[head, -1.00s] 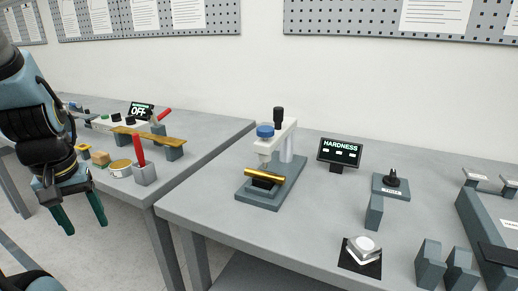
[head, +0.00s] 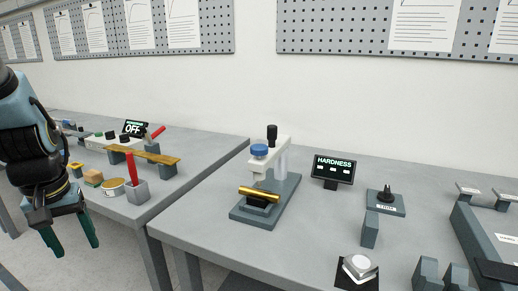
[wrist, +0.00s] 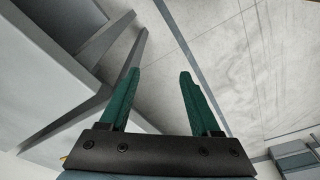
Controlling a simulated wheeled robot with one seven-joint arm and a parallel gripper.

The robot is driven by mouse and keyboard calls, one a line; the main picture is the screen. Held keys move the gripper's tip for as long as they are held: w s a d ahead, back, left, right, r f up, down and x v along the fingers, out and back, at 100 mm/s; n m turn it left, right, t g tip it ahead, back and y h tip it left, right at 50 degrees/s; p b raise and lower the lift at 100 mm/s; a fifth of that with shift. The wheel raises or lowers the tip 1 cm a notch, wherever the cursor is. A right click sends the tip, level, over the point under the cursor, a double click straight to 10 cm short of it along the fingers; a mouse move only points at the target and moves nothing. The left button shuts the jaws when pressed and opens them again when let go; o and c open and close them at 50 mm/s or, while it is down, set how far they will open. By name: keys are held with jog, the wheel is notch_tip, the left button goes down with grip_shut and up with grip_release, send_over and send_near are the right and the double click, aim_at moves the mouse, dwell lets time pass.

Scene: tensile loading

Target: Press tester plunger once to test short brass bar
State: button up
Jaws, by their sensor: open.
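The hardness tester (head: 282,185) stands on the right bench, with a grey base, a white arm and a blue cap (head: 259,150) on top of its head. A black knob (head: 272,133) stands behind the cap. I cannot tell which of the two is the plunger. The short brass bar (head: 259,194) lies across the black rest under the head. My gripper (head: 72,248) is open and empty at the far left, in front of the left bench and well apart from the tester. In the wrist view my green fingers (wrist: 157,95) are spread over floor and bench legs.
The hardness display (head: 333,169) shows dashes. A knob on a plate (head: 386,200), grey blocks (head: 370,229) and a white button on a black pad (head: 358,268) stand to the right. The left bench holds a red-handled tool (head: 131,168) and a long brass strip (head: 146,154).

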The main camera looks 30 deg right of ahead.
grip_shut()
dwell(0.3)
dwell(1.2)
